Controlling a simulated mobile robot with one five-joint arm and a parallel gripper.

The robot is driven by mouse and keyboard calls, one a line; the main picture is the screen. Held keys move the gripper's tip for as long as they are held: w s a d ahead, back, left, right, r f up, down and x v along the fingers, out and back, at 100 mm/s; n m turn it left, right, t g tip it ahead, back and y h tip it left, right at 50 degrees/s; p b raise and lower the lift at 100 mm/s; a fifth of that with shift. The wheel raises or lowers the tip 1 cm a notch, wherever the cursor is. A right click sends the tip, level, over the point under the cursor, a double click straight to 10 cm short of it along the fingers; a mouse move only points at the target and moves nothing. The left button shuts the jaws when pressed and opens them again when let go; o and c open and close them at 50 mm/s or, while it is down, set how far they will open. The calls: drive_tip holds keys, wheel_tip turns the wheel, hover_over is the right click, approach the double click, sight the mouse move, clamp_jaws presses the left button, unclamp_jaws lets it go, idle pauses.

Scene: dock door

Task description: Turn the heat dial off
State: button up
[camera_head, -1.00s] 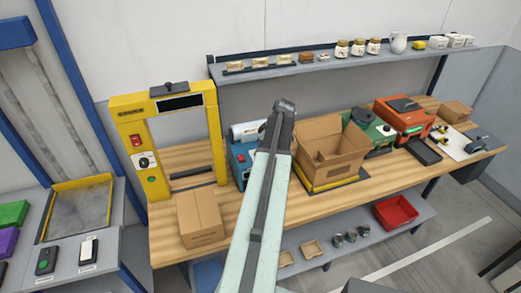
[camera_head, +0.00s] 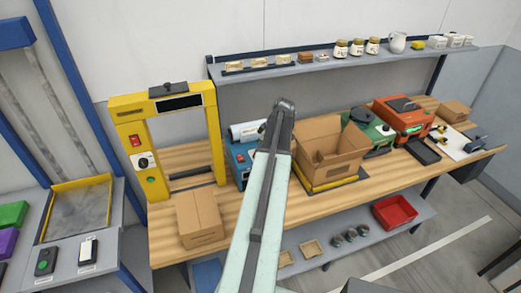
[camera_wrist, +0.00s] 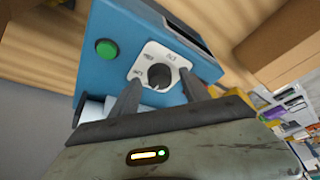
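A blue machine (camera_wrist: 112,35) fills the upper wrist view, seen tilted. It carries a black round dial (camera_wrist: 159,77) on a white plate with small markings I cannot read, and a green button (camera_wrist: 106,48). My gripper (camera_wrist: 158,92) is open, with its two dark fingers apart at the near side of the dial, one towards each side of it. I cannot tell whether they touch it. In the head view the blue machine (camera_head: 241,172) stands on the bench, partly hidden by my arm; my gripper and this dial are not visible there.
A yellow frame machine (camera_head: 132,135) has its own dial (camera_head: 144,161). A closed carton (camera_head: 200,219) lies in front of it. An open carton (camera_head: 333,151) stands right of the blue machine. Green (camera_head: 379,134) and orange-red (camera_head: 402,116) machines stand farther right. Bare bench top shows in front.

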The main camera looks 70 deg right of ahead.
drive_tip(key=p+v, duration=0.7)
drive_tip(key=shift+s+r, duration=0.25)
drive_tip(key=shift+r, duration=0.1)
